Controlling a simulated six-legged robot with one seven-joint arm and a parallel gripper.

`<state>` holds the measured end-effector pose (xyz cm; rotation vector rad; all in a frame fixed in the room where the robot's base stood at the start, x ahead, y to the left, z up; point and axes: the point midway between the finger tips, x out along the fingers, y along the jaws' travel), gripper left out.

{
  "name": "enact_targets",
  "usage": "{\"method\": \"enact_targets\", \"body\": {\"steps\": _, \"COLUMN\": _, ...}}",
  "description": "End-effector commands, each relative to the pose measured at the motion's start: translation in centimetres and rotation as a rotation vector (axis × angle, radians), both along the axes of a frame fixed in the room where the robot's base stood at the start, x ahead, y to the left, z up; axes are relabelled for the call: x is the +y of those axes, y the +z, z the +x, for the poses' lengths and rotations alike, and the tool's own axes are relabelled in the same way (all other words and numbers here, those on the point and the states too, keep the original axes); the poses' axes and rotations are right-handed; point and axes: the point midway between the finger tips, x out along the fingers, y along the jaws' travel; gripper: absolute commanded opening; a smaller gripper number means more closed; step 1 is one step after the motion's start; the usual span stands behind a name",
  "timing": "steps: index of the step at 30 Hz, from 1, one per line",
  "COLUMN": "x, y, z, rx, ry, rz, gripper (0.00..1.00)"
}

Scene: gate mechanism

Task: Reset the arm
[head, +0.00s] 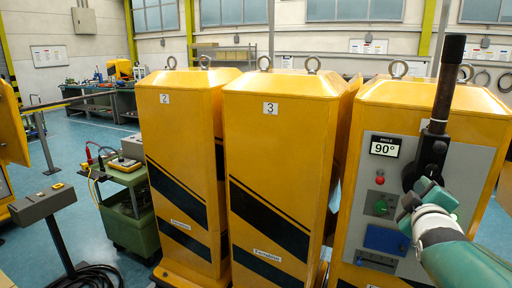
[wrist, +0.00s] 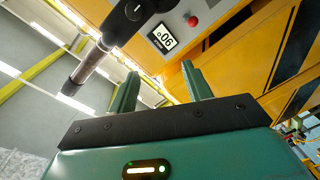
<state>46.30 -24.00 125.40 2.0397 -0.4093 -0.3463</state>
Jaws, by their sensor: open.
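The yellow gate cabinet at the right carries a grey control panel (head: 352,211). Its angle display (head: 385,146) reads 90° and also shows in the wrist view (wrist: 163,39). A dark lever (head: 447,88) on the panel stands nearly upright, tilted slightly right. In the wrist view the lever (wrist: 85,70) runs at the upper left, outside my fingers. My gripper (head: 410,197) is just below the lever's dark hub in the head view. In the wrist view my gripper (wrist: 160,70) has its two green fingers apart, with nothing between them. Contact with the hub cannot be told.
The panel also has a red button (head: 380,180), a green switch (head: 381,205) and a blue plate (head: 385,240). Yellow cabinets 2 (head: 178,130) and 3 (head: 272,140) stand to the left. A green cart (head: 125,215) and a grey pedestal box (head: 42,204) are further left.

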Motion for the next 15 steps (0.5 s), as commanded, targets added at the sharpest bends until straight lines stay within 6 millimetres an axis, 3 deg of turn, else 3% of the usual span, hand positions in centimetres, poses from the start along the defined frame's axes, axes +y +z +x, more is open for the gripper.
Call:
{"method": "enact_targets", "body": {"steps": 1, "x": 2.6, "y": -1.0, "z": -0.3, "rx": 0.033, "ry": 0.026, "rz": 0.108, "gripper": 0.50}}
{"method": "enact_targets", "body": {"steps": 5, "x": 8.3, "y": -4.4, "z": -2.2, "rx": 0.149, "ry": 0.045, "rz": 0.396, "gripper": 0.50}}
{"method": "enact_targets", "body": {"steps": 8, "x": 12.7, "y": -7.1, "z": -4.6, "rx": 0.256, "ry": 0.029, "rz": 0.600, "gripper": 0.50}}
{"method": "enact_targets", "body": {"steps": 12, "x": 18.3, "y": -10.5, "z": -9.3, "rx": 0.424, "ry": -0.039, "rz": 0.847, "gripper": 0.50}}
{"method": "enact_targets", "body": {"steps": 15, "x": 21.3, "y": -12.5, "z": -12.9, "rx": 0.535, "ry": -0.113, "rz": 0.975, "gripper": 0.50}}
